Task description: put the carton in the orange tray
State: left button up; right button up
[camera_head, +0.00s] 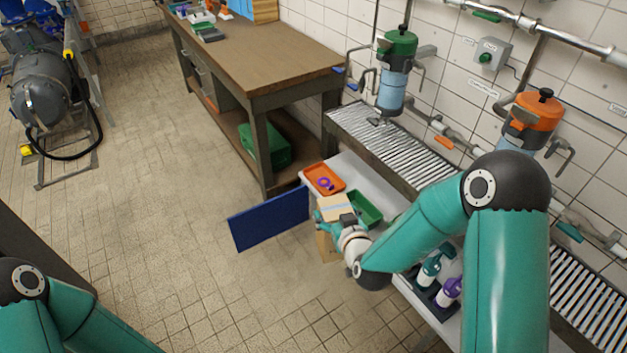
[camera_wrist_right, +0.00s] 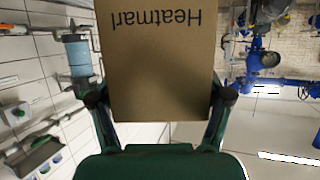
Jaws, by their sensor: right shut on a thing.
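The brown cardboard carton (camera_head: 327,248) hangs in my right gripper (camera_head: 337,222), which is shut on it, in front of the bench's near end. In the right wrist view the carton (camera_wrist_right: 155,65) sits between the two fingers (camera_wrist_right: 158,95), with upside-down printing on its face. The orange tray (camera_head: 318,173) lies on the light bench just beyond the carton in the head view, with a purple ring (camera_head: 325,184) in it. Part of the carton is hidden by my gripper. My left arm shows at the bottom left, but its gripper is out of view.
A green tray (camera_head: 367,210) is beside the orange one. A blue panel (camera_head: 268,220) stands left of the carton. Dark holders with a teal bottle (camera_head: 428,271) and a purple bottle (camera_head: 449,291) are nearer on the bench. A wooden workbench (camera_head: 262,52) stands behind; the tiled floor left is open.

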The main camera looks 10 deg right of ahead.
aim_at(316, 174)
jog(key=i, duration=0.15)
jog(key=u, duration=1.1)
jog(key=i, duration=2.7)
jog(key=z, duration=2.85)
